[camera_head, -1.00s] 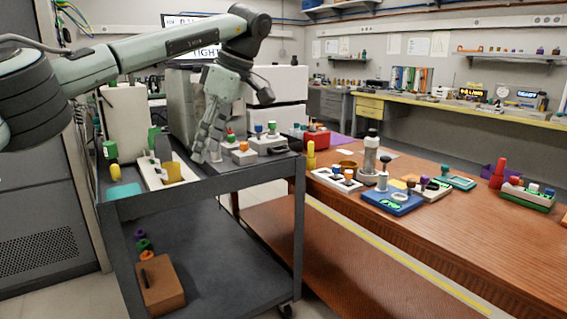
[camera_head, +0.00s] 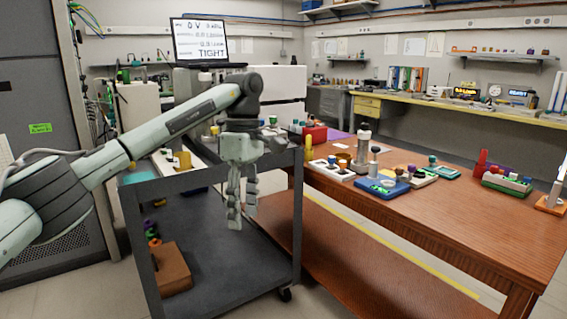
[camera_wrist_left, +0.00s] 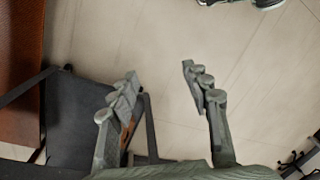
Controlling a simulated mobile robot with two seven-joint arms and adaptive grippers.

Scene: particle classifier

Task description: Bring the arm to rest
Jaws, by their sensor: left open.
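My left gripper (camera_head: 242,214) hangs pointing down at the end of my left arm, in front of the grey cart (camera_head: 215,172) in the head view. It holds nothing. In the left wrist view its two fingers (camera_wrist_left: 160,95) are spread apart, with the pale floor and the cart (camera_wrist_left: 80,125) below them. My right gripper is in neither view.
The brown workbench (camera_head: 440,230) with several colored parts stands right of the cart. A brown box (camera_head: 172,268) sits on the cart's lower shelf. A monitor (camera_head: 200,42) stands behind. Pale floor (camera_wrist_left: 250,70) shows in the left wrist view.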

